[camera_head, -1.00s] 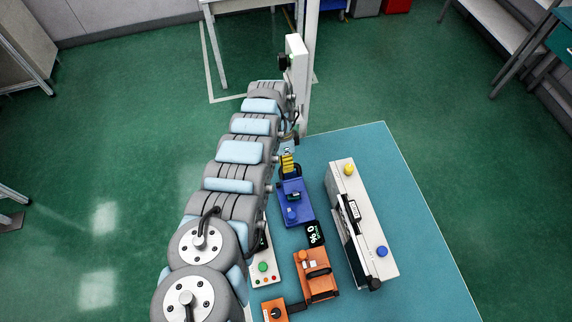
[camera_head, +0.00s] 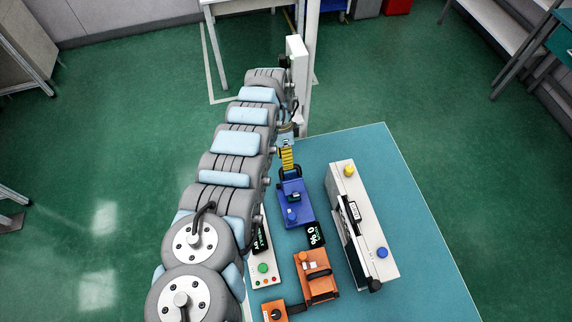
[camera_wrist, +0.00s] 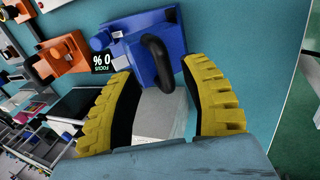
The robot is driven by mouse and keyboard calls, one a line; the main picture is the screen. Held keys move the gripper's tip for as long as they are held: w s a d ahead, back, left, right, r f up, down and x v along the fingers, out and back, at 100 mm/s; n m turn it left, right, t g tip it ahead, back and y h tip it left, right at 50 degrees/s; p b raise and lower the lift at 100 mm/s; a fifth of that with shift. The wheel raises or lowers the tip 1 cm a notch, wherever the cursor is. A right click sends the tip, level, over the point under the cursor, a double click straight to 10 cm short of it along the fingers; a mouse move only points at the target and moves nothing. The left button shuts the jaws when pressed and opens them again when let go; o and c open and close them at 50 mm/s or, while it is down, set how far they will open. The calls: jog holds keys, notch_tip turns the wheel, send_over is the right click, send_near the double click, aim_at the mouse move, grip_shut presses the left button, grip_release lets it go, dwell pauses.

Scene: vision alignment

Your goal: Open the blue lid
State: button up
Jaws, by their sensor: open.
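The blue device (camera_head: 295,203) lies on the teal table, with a blue knob on its near part and a black handle (camera_head: 290,173) at its far end. I cannot make out a separate lid edge on it. My gripper (camera_head: 288,158) shows as yellow ribbed fingers at the far end of the device. In the wrist view, the fingers of my gripper (camera_wrist: 160,70) are open on either side of the black loop handle (camera_wrist: 158,60), which sticks out from the blue body (camera_wrist: 140,45). Whether either finger touches the handle I cannot tell.
An orange device (camera_head: 316,275) sits nearer, and a black display (camera_head: 315,235) lies beside the blue device. A long white device (camera_head: 362,215) with yellow and blue knobs stands to the right. A white button panel (camera_head: 263,262) is partly behind my arm. The table's right side is clear.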

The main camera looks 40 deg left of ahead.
jog(key=v, duration=0.8)
jog(key=shift+r, duration=0.15)
notch_tip(320, 180, up, 10)
jog(key=p, duration=0.9)
jog(key=shift+p, duration=0.45)
